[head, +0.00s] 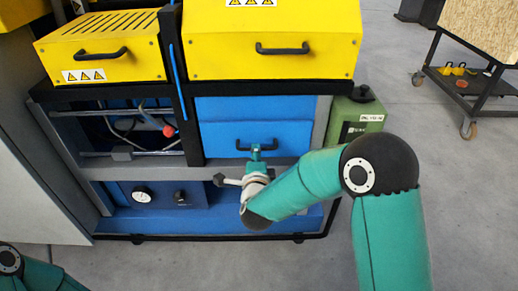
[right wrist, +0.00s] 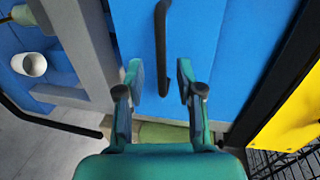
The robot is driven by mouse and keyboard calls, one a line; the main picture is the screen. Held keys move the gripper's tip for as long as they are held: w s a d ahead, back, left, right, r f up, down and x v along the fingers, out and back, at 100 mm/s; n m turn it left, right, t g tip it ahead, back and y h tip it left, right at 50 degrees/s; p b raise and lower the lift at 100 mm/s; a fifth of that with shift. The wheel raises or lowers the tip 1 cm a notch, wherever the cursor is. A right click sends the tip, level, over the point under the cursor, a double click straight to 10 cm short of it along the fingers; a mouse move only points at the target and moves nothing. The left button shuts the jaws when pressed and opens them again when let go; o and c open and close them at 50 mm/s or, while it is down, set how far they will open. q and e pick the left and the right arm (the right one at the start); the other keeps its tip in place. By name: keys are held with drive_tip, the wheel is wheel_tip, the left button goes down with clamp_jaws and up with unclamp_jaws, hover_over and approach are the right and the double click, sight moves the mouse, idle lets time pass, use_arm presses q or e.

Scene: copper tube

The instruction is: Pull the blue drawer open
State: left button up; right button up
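The blue drawer (head: 222,139) is in the head view, low in the middle of the machine, with a black bar handle (head: 243,147) across its front. The drawer front looks flush with the blue panel above it. My right gripper (head: 256,153) is at the handle, partly covering it. In the right wrist view the drawer front (right wrist: 215,30) fills the middle, and the handle (right wrist: 161,45) runs down to between the fingertips. My right gripper (right wrist: 160,78) is open, with a gap on each side of the handle. No contact shows. My left gripper is out of view.
Yellow covers (head: 270,30) with black handles are above the drawer. A black frame post (head: 188,120) stands left of it, and a grey rail (head: 190,173) runs below. A green canister (head: 352,115) stands at the right. A wheeled cart (head: 470,85) is farther right on open floor.

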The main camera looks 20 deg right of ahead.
drive_tip(key=shift+x, duration=2.05)
drive_tip(key=shift+c, duration=0.4)
drive_tip(key=shift+s, duration=0.1)
clamp_jaws()
